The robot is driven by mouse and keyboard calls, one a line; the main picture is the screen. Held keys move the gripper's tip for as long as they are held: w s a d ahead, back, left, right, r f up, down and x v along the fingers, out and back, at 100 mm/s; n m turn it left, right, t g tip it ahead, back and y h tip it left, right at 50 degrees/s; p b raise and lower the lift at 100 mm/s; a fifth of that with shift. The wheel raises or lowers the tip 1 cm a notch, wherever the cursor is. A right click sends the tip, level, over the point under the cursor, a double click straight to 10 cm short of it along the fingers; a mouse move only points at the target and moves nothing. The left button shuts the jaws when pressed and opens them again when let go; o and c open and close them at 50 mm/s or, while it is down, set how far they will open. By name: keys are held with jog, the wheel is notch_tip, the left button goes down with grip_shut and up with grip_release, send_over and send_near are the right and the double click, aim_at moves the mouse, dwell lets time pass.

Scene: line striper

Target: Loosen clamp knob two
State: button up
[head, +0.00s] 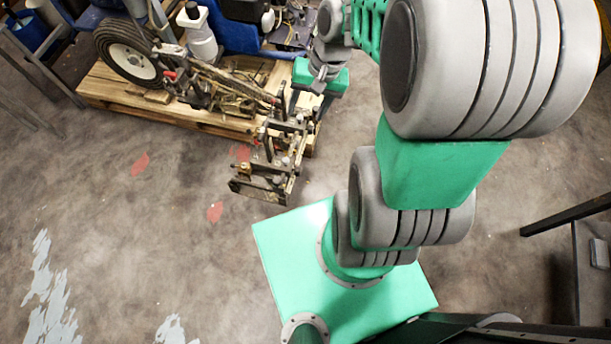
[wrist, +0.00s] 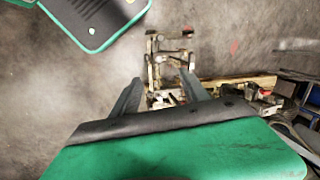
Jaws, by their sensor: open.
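The line striper (head: 205,80) sits on a wooden pallet, with a metal clamp bracket (head: 265,188) reaching past the pallet's near right corner over the floor. Small knobs and bolts show along this bracket, but I cannot tell which one is clamp knob two. The bracket also shows in the wrist view (wrist: 165,55), beyond and between my fingers. My gripper (wrist: 160,88) is open, its two dark fingers apart and pointing toward the bracket. Nothing is clearly held between them. In the head view my green gripper body is at the bracket's upper right, and its fingertips are hard to make out.
The wooden pallet (head: 200,122) carries the striper, with its large black wheel (head: 128,52) at the left. A blue bucket (head: 32,32) stands at the far left. Dark metal frames (head: 570,213) stand at the right. The concrete floor (head: 120,225) left of my base is clear.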

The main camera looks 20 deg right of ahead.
jog(key=d+f+m+y+b, duration=0.25)
jog(key=f+m+b, duration=0.2)
jog(key=f, duration=0.75)
jog(key=d+f+m+y+b, duration=0.2)
jog(key=f+m+y+b, duration=0.25)
jog(key=f, duration=0.85)
jog(key=m+t+y+b, duration=0.4)
jog(key=m+t+b, duration=0.6)
jog(key=m+b, duration=0.1)
send_near(296, 171)
jog(key=f+x, duration=0.1)
jog(key=x, duration=0.6)
jog(key=shift+w+d+y, duration=0.25)
jog(key=shift+w+y, duration=0.05)
jog(key=shift+f, duration=0.1)
jog(key=shift+c, duration=0.3)
grip_shut()
